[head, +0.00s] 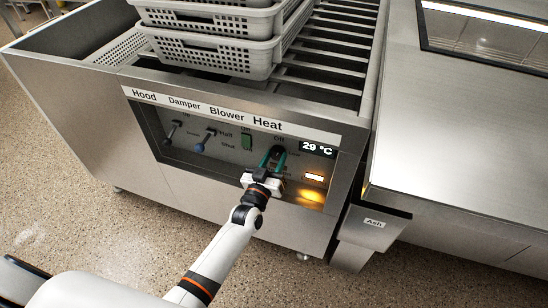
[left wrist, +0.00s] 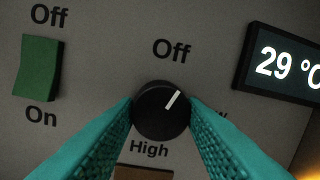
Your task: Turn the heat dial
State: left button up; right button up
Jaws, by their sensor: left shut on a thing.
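The heat dial (left wrist: 162,112) is a round black knob with a white pointer line. In the left wrist view its line points up and to the right, between "Off" above and the label at the right that a finger partly hides; "High" is printed below. My left gripper (left wrist: 161,118) has its two teal fingers against the left and right sides of the dial, shut on it. In the head view the left gripper (head: 272,160) is at the panel under the word "Heat" and mostly hides the dial. My right gripper is not in view.
The display (head: 317,149) reads 29 °C, with a lit amber lamp (head: 314,177) below it. The green blower switch (head: 247,141) and two levers sit left of the dial. Grey perforated baskets (head: 215,52) stand on the rails above. An "Ash" bin (head: 374,222) is at the right.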

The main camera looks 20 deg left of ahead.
pick_arm(q)
jog(key=n, duration=0.4)
jog(key=shift+d+f+n+y, duration=0.1)
jog(key=shift+n+y, duration=0.2)
jog(key=shift+y, duration=0.1)
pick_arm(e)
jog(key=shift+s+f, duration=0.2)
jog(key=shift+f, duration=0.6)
pick_arm(q)
jog(key=o, duration=1)
jog(key=shift+s, duration=0.2)
jog(key=s+f+p, duration=0.1)
jog(key=s+p, duration=0.1)
jog(key=s, duration=0.9)
jog(key=shift+s+a, duration=0.2)
jog(key=shift+s, duration=0.1)
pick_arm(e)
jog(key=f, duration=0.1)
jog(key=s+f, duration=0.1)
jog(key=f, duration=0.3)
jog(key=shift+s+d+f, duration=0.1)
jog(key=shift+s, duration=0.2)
pick_arm(q)
jog(key=shift+f, duration=0.15)
